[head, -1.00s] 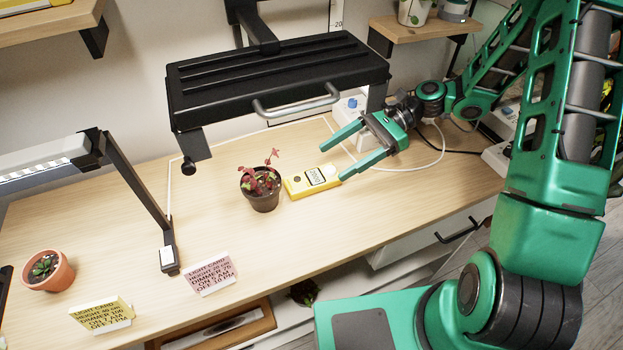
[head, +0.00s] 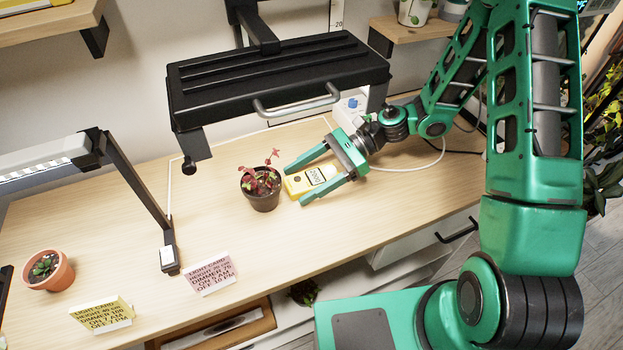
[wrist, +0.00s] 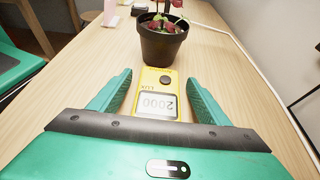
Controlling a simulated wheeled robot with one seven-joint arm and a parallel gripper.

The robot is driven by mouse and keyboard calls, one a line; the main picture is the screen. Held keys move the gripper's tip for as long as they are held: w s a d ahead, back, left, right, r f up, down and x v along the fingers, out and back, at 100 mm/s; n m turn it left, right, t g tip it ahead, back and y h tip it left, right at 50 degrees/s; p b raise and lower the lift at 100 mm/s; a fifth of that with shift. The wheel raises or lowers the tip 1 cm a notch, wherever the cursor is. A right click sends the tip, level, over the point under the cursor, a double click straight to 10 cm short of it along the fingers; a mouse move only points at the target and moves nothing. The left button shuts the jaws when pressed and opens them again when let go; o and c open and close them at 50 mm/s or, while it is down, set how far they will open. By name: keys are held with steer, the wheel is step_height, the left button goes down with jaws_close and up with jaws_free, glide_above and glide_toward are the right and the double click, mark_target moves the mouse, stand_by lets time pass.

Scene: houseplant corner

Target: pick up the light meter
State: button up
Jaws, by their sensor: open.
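The light meter (head: 309,179) is yellow with a pale display reading 2000 and lies flat on the wooden table. In the wrist view the light meter (wrist: 157,86) lies between my fingers, its display end nearest my palm. My gripper (head: 294,186) is open, one finger on each side of the meter. In the wrist view my gripper (wrist: 158,83) shows a gap between each finger and the meter's sides. In the head view the fingers hide part of the meter's edges.
A dark pot with a red-leaved plant (head: 262,188) stands just beyond the meter, in front of the fingertips. A black lamp hood (head: 270,80) with a metal handle hangs above and behind. A pink light card (head: 210,273) and a terracotta pot (head: 48,271) stand to the left.

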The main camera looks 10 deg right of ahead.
steer(key=shift+a+f, duration=0.1)
steer(key=shift+a, duration=0.05)
steer(key=c, duration=1.3)
steer(key=shift+c, duration=0.2)
